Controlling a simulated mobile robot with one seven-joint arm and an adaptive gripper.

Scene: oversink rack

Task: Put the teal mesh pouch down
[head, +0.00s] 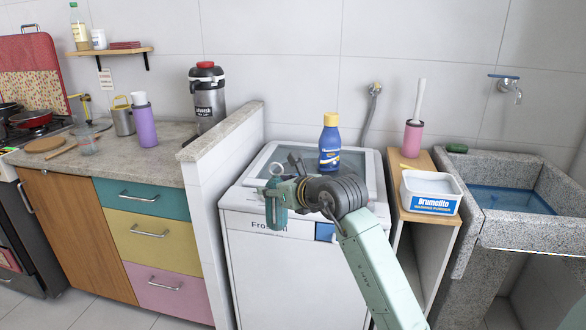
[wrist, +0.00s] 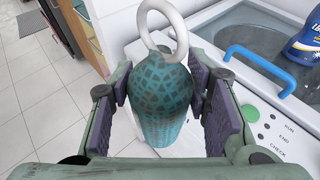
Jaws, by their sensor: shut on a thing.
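The teal mesh pouch (wrist: 160,90) is in my gripper (wrist: 162,108), with a pale ring at its top. The wrist view shows its dark teal patterned body between the two purple finger pads. In the head view the pouch (head: 276,196) is small and partly hidden by my gripper (head: 285,190). It appears upright near the front top edge of the white washing machine (head: 270,262). I cannot tell whether its bottom touches anything.
A blue bottle with a yellow cap (head: 329,145) stands on the machine's lid. Right are a wooden stand (head: 436,215) with a white tub (head: 431,190) and pink brush holder (head: 412,138), then a stone sink (head: 475,185). A low wall (head: 225,140) borders the left counter.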

